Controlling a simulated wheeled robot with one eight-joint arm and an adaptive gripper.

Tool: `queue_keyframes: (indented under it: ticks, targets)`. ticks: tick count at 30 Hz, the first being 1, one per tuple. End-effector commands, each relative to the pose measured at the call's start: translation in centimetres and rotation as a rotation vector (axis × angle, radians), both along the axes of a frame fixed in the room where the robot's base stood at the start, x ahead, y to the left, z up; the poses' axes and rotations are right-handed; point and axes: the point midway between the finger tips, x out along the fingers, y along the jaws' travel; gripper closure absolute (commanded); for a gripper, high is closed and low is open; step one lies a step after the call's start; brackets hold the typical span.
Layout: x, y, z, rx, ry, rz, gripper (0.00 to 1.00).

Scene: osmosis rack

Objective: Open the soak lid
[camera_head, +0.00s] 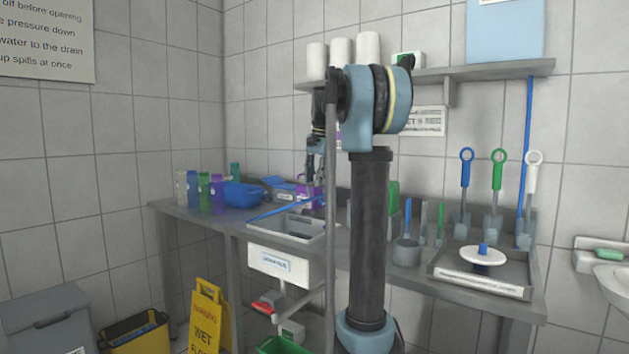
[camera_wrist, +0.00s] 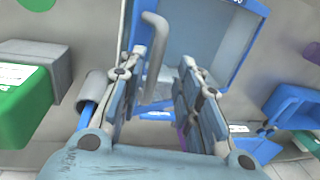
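In the wrist view a blue-rimmed box (camera_wrist: 239,66) with a pale grey-blue panel inside its rim lies beyond my fingers; it looks like the soak tub, but I cannot tell its lid from its inside. A bent grey bar (camera_wrist: 156,62), perhaps a handle, stands between the open fingers of my gripper (camera_wrist: 165,70), nearer the left finger. I see no clear contact. In the head view my gripper (camera_head: 316,165) points down over the back of the bench, near a blue box (camera_head: 281,187) with a label. My arm partly hides that area.
A blue tub (camera_head: 240,194) and several bottles (camera_head: 204,190) stand left on the bench. A grey sink tray (camera_head: 290,228) lies in front. A green box (camera_wrist: 24,112) is left in the wrist view; a blue bin (camera_wrist: 295,106) is right. A shelf (camera_head: 480,70) hangs above.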

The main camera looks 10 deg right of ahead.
Motion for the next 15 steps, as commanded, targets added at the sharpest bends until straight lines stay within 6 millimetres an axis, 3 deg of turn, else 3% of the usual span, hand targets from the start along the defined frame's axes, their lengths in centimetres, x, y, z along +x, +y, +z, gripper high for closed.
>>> queue_keyframes:
  ticks: [1,5,15]
  targets:
    - [0.0,0.0,0.01,0.0,0.0,0.0,0.71]
    - [0.01,0.01,0.01,0.0,0.0,0.0,1.0]
    - [0.16,0.14,-0.02,0.003,-0.001,0.0,1.0]
